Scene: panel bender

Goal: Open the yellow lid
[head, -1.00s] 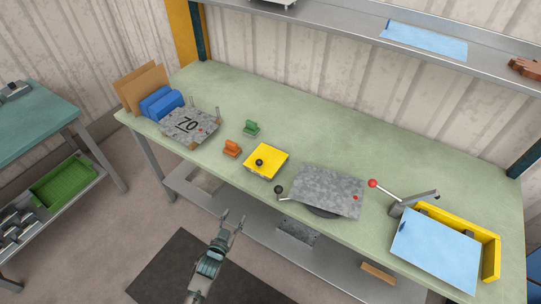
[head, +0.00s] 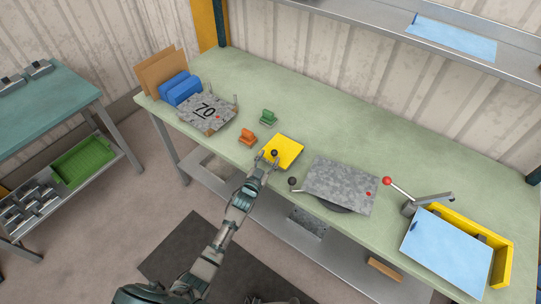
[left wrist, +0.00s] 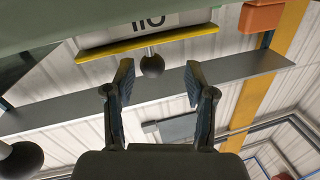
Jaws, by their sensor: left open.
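The yellow lid (head: 284,152) lies flat on the green bench, with a black ball knob (head: 274,153) near its left edge. My left gripper (head: 268,160) is at the knob, its fingers spread near it. In the left wrist view the lid's yellow edge (left wrist: 150,43) is at the top, with the black knob (left wrist: 152,66) between and just beyond the open fingertips of my left gripper (left wrist: 158,72). The knob looks apart from both fingers. My right gripper is not in view.
A grey metal plate (head: 342,184) with a black ball handle (head: 293,181) stands to the right of the lid. A red-knobbed lever (head: 387,181) and yellow tray (head: 503,262) are farther right. The back of the bench is clear.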

